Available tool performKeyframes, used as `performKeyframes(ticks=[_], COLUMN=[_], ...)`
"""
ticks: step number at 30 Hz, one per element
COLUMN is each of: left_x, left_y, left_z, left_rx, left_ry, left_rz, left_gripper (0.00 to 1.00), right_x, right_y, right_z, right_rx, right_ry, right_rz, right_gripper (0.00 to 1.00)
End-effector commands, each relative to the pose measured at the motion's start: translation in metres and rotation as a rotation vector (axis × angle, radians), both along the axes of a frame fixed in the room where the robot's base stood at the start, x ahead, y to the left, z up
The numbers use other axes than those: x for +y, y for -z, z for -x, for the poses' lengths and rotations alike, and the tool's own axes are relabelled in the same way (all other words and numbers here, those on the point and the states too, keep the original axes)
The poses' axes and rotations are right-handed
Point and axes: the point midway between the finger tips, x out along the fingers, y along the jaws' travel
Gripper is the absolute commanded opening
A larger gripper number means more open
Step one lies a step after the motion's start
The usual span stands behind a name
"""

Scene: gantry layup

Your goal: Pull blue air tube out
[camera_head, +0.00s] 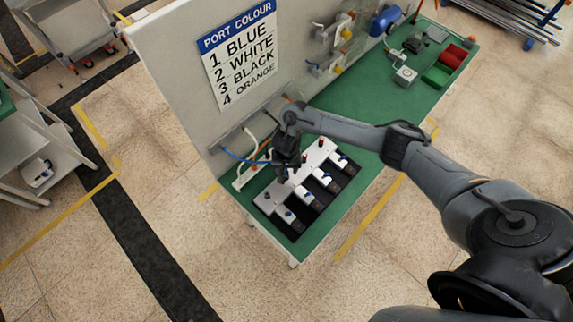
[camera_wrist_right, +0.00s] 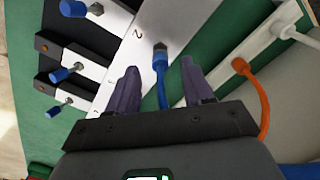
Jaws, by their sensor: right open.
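The blue air tube (camera_wrist_right: 162,92) rises from a dark fitting in the white manifold plate (camera_wrist_right: 108,90), close to a printed 2. In the head view the blue tube (camera_head: 232,156) curves left from beneath my right gripper toward the panel. My right gripper (camera_wrist_right: 158,80) is open, with one finger on each side of the blue tube's end. In the head view my right gripper (camera_head: 284,168) is low over the manifold plate (camera_head: 316,153), hiding the tube's end. My left gripper is not in view.
An orange tube (camera_wrist_right: 255,88) and a white tube (camera_wrist_right: 287,30) stand right of the fingers. Black valve blocks (camera_head: 299,200) with blue-tipped fittings line the manifold. A panel with a port colour sign (camera_head: 240,55) rises behind. Red and green bins (camera_head: 437,75) stand at the bench's far end.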

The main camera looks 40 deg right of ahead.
Motion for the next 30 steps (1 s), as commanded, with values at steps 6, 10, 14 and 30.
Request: performKeyframes(ticks=[6,10,14,30], left_x=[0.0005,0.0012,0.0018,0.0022], left_y=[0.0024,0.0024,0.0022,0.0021], left_z=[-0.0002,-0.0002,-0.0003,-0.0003], left_rx=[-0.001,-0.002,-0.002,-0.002], left_ry=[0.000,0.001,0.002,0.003], left_rz=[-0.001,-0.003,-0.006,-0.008], left_gripper=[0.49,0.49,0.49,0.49], right_x=[0.0001,0.0001,0.0001,0.0000], right_y=[0.0128,0.0143,0.0142,0.0140], right_z=[0.0001,-0.0001,0.0000,-0.0001], right_rx=[0.000,-0.001,-0.001,-0.001], right_ry=[-0.001,0.000,0.000,0.000], right_rz=[0.000,0.001,0.001,0.000], right_gripper=[0.51,0.51,0.51,0.06])
